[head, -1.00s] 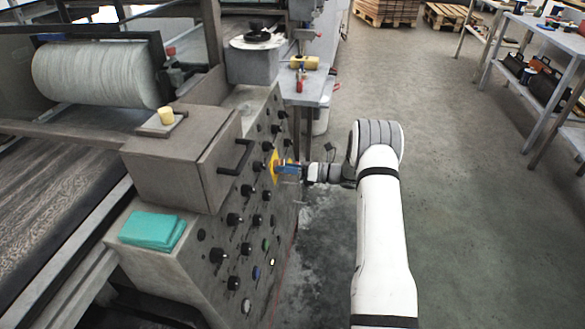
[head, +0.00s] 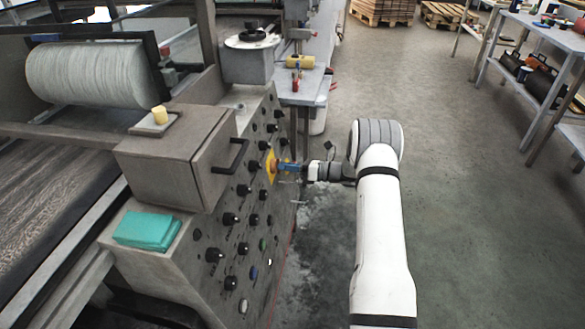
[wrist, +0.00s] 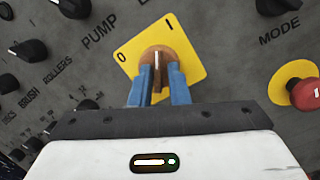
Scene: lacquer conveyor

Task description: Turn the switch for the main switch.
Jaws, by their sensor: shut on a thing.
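The main switch is a round brown knob (wrist: 157,57) with a pale pointer line, on a yellow plate (wrist: 190,62) marked 0 and I. In the wrist view the plate looks tilted, and the pointer line stands upright in the picture, between the 0 and the I. My gripper (wrist: 158,80) has its two blue fingers shut on the knob, one on each side. The fingers hide the knob's lower sides. In the head view the yellow plate (head: 271,167) is on the sloping control panel, with my gripper (head: 284,166) reaching it from the right.
A red push button (wrist: 304,93) on a yellow disc is right of the switch in the wrist view. Several black knobs surround it. A box with a black handle (head: 238,156) juts out left of the switch. The floor (head: 465,230) right of my arm is clear.

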